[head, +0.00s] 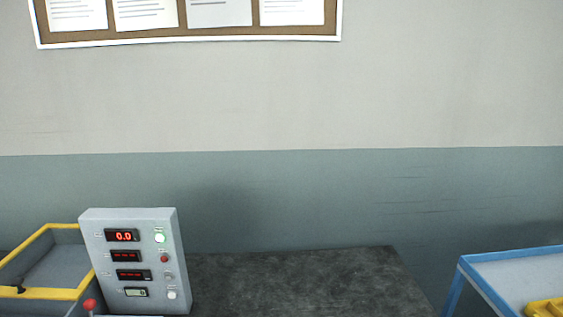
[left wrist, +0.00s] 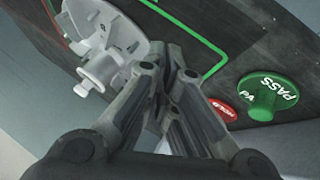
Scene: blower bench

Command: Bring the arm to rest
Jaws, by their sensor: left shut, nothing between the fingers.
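My left gripper (left wrist: 182,80) shows in the left wrist view, with its fingers closed together and nothing between them. Beyond the fingers is a dark bench surface with a green outline. A white round part with a hub (left wrist: 105,68) is at the upper left of that view, partly hidden behind the fingers. It overlaps the green outline in the picture. Neither gripper shows in the head view.
A green PASS disc (left wrist: 268,97) and a red marker (left wrist: 224,110) are right of the fingers. The head view shows a grey control box (head: 140,255), a yellow-rimmed bin (head: 50,293), a dark bench (head: 300,280) clear in its visible part, and a blue-edged table (head: 510,254) at right.

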